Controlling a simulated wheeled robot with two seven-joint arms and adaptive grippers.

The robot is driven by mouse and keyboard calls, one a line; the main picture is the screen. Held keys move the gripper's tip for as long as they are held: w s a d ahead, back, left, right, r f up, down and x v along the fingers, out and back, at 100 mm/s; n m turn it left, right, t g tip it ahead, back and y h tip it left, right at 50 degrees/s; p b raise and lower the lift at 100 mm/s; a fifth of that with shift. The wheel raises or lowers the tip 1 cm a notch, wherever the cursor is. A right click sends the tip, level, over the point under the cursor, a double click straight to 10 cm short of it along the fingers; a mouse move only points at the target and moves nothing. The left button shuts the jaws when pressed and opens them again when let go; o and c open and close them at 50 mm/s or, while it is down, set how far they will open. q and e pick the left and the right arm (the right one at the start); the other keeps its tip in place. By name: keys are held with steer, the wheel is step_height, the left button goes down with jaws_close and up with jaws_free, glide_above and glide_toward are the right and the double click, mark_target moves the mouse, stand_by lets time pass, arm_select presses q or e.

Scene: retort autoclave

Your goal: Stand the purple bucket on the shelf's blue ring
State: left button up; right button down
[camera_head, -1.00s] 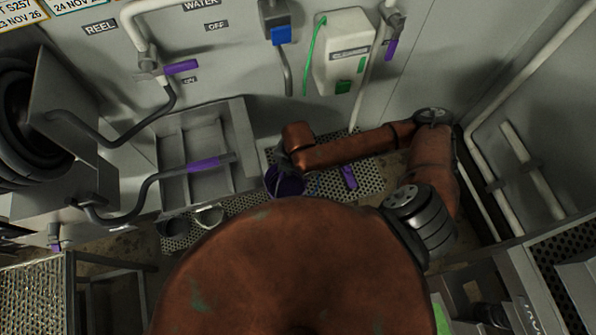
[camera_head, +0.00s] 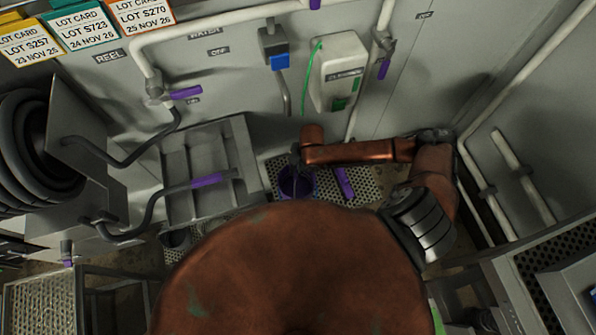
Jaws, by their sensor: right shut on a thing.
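The purple bucket (camera_head: 297,183) is at the left part of the perforated shelf (camera_head: 366,182), below the wall dispenser. My right gripper (camera_head: 296,164) is shut on it from above, at the rim side. The bucket looks upright. A thin blue edge shows around the bucket's right side, but I cannot make out the blue ring clearly. I cannot tell whether the bucket touches the shelf. My left gripper is not in view.
A purple-handled thing (camera_head: 344,183) lies on the shelf just right of the bucket. A grey sink (camera_head: 247,166) with a hose and purple nozzle (camera_head: 208,180) is at the left. The dispenser (camera_head: 339,72) hangs above. A dark cup (camera_head: 175,238) stands lower left.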

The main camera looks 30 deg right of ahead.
steer(key=f, duration=0.1)
steer(key=w+d+f, duration=0.1)
steer(key=f, duration=0.3)
steer(key=shift+w+d+f, duration=0.25)
steer(key=shift+d, duration=0.05)
steer(key=c, duration=2)
jaws_free()
steer(key=shift+f, duration=0.1)
steer(key=r, duration=0.4)
steer(key=s+d+r, duration=0.1)
steer(key=r, duration=0.3)
steer(key=d+r, duration=0.1)
steer(key=r, duration=0.3)
steer(key=shift+s, duration=0.2)
steer(key=shift+a, duration=0.1)
